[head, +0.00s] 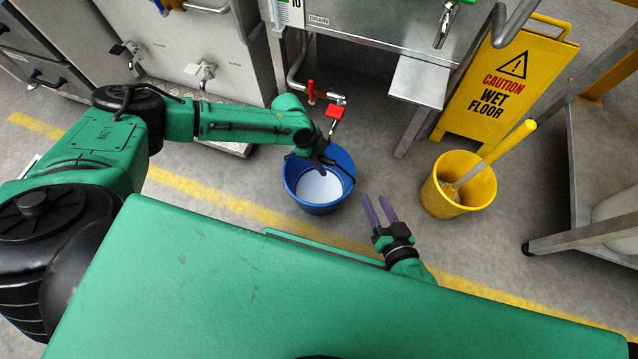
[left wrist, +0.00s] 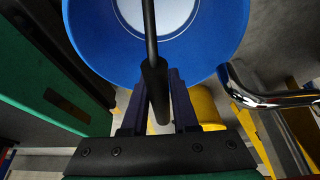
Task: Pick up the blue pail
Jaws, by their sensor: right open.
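The blue pail (head: 296,192) is on or just above the grey floor at the centre of the head view, with a round pale surface inside. In the left wrist view, the pail's blue wall (left wrist: 95,40) fills the top. The dark handle grip (left wrist: 155,88) runs between the fingers of my left gripper (left wrist: 160,100), which appear shut on it. The fingertips are partly hidden by the handle. My right gripper (head: 378,211) is open and empty, to the right of the pail and apart from it.
A yellow bucket (head: 436,198) with a yellow-handled tool stands right of my right gripper. A yellow wet-floor sign (head: 503,85) stands behind it. A drain pipe with a red valve handle (head: 334,113) is behind the pail. A metal table (head: 600,150) is at the right edge.

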